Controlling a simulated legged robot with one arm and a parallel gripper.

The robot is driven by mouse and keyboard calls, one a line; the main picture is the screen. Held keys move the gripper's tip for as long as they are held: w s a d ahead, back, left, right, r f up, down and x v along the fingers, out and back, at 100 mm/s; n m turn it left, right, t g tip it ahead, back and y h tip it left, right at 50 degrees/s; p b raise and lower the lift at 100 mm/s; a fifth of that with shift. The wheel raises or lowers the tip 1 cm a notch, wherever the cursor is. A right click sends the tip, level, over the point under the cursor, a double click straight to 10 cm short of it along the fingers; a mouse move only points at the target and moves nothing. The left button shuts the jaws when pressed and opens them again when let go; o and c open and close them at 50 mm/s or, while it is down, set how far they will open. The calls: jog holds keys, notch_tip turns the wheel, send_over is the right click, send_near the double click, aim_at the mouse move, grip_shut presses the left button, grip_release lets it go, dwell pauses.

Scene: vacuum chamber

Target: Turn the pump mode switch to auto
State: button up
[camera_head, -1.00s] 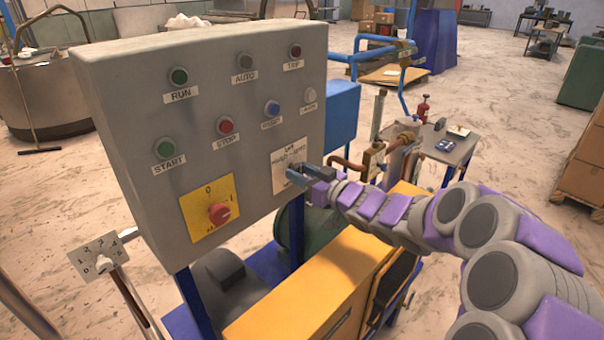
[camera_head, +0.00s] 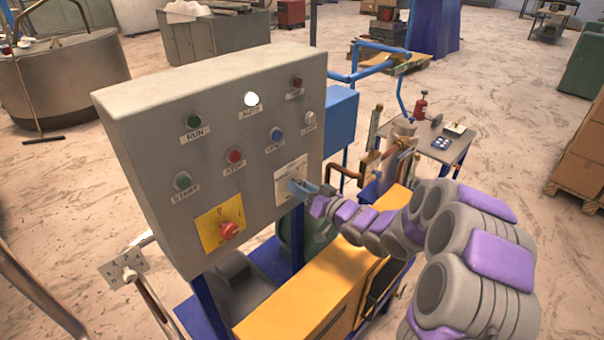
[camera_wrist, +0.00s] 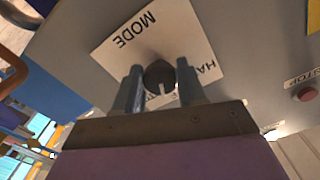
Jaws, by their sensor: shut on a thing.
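The pump mode switch is a dark round knob (camera_wrist: 159,76) on a white label plate (camera_wrist: 108,58), which reads MODE and part of HAND in the wrist view. In the head view the plate (camera_head: 291,170) is at the right of the grey control panel (camera_head: 140,125). My gripper (camera_wrist: 160,88) has its two fingers on either side of the knob, shut on it. In the head view my gripper (camera_head: 302,188) covers the knob. The AUTO lamp (camera_head: 251,99) at the panel's top is lit bright white.
A red rotary switch (camera_head: 229,230) on a yellow plate sits lower left on the panel. Several buttons and lamps are above. A yellow housing (camera_head: 300,300) lies below my arm. A small table (camera_head: 455,150) and pipes stand to the right.

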jog(key=m+p, duration=0.4)
jog(key=p, duration=0.3)
jog(key=shift+r, duration=0.2)
jog(key=shift+f, duration=0.1)
jog(key=o, duration=1.1)
jog(key=shift+w+f, duration=0.1)
jog(key=shift+c, duration=0.2)
jog(key=shift+d, duration=0.1)
jog(key=v, duration=1.7)
jog(key=shift+d+b, duration=0.2)
jog(key=shift+b, duration=0.25)
